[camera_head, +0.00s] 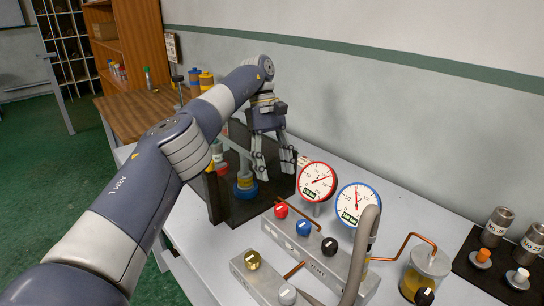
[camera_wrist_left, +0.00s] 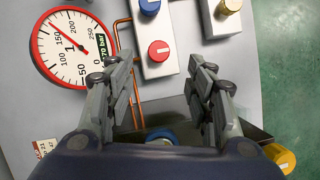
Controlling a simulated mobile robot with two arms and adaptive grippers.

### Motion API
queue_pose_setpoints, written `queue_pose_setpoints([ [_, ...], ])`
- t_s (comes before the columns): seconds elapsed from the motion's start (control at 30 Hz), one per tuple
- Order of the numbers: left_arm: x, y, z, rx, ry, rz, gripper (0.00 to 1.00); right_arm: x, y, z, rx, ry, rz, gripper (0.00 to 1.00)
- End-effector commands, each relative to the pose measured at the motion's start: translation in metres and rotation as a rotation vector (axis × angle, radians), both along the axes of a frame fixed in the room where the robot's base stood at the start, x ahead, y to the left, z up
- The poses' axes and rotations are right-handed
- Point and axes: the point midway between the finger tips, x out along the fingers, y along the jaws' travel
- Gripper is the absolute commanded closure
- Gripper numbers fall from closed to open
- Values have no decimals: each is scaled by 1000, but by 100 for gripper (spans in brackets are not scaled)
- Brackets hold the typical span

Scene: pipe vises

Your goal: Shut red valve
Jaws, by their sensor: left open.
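The red valve (camera_head: 281,211) is a round red knob with a white mark, on the back end of a grey valve block (camera_head: 328,264). In the left wrist view the red knob (camera_wrist_left: 159,51) shows its white mark running roughly across the picture. My left gripper (camera_head: 272,170) is open and empty, pointing down above and behind the knob, apart from it. In the wrist view the knob lies just beyond and between the two fingertips (camera_wrist_left: 163,70). My right gripper is not in view.
A blue knob (camera_head: 303,228) and a black knob (camera_head: 329,246) share the block. A curved grey pipe (camera_head: 367,240) rises at the right. A dark stand (camera_head: 215,197) is at the left.

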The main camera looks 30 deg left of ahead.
Motion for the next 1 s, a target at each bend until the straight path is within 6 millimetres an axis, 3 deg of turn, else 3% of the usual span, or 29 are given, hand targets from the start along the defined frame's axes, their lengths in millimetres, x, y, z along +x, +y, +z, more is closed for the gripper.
queue_pose_setpoints([
  [0.5,5,8,20,3,-15,7,51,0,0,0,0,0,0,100],
  [1.0,5,8,23,4,-20,8,51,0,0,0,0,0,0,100],
])
